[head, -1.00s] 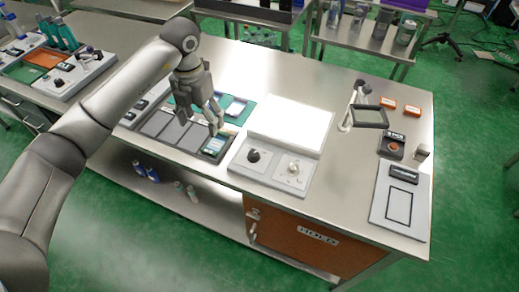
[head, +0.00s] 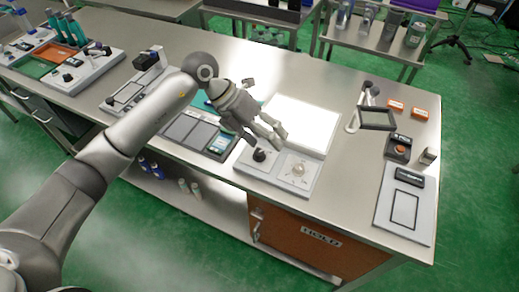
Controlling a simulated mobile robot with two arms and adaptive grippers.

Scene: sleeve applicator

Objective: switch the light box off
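The light box (head: 308,124) stands on the steel table, and its white panel glows brightly. Its sloped front panel (head: 279,177) carries a black knob (head: 260,155) on the left and a pale knob on a white plate (head: 298,170) on the right. My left gripper (head: 280,141) is above the box, over the near left edge of the lit panel, just behind the black knob. Its fingers look apart with nothing between them, and they cover part of the lit panel. It appears clear of both knobs. My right gripper is not in view.
Left of the box is a tray (head: 187,134) with grey panels and a small device. To the right stand a framed magnifier (head: 378,118), a black box with an orange button (head: 399,147) and a grey plate (head: 405,208). Two orange boxes (head: 396,105) lie behind.

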